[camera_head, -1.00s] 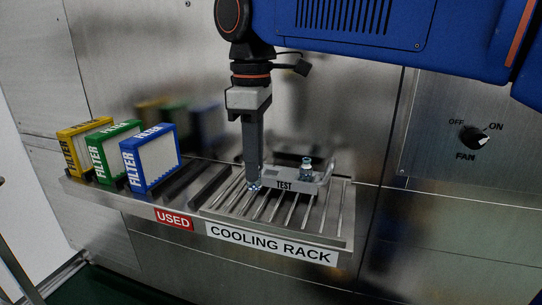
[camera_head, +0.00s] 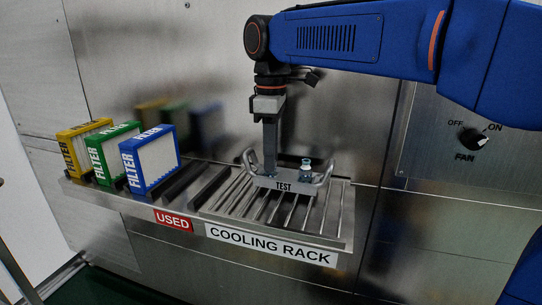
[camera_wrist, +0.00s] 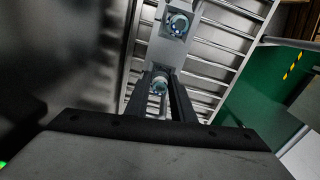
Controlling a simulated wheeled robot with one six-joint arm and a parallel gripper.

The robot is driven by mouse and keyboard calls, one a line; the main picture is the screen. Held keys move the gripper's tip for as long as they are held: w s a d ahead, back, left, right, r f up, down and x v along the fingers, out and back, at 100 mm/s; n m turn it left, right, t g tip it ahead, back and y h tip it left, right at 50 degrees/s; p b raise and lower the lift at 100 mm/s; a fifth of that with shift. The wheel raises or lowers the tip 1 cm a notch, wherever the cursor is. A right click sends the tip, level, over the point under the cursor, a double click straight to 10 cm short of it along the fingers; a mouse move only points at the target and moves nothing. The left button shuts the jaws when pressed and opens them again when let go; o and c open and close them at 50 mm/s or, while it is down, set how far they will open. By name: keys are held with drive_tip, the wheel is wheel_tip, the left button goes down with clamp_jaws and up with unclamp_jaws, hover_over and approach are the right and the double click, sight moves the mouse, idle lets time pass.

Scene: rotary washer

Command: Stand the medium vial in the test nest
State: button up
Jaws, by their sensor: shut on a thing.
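The test nest (camera_head: 284,187) is a small grey tray with raised handles at both ends, sitting on the cooling rack. A small clear vial with a blue-tinted cap (camera_head: 306,165) stands in its right part; it also shows in the wrist view (camera_wrist: 179,24). My gripper (camera_head: 269,173) points down over the left-middle part of the nest. It is shut on another vial (camera_wrist: 158,85), whose round top shows between the fingers in the wrist view. In the head view the held vial is not clearly visible, so I cannot tell whether its base touches the nest.
The slatted cooling rack (camera_head: 220,207) has bare bars left and right of the nest. Yellow, green and blue filter boxes (camera_head: 150,162) stand at the left by the USED label (camera_head: 173,219). A steel wall is close behind; a fan knob (camera_head: 473,139) is at the right.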

drive_tip(key=shift+f, duration=0.2)
drive_tip(key=o, duration=1)
wheel_tip(320, 180, up, 12)
drive_tip(key=shift+r, duration=0.1)
drive_tip(key=shift+s, duration=0.1)
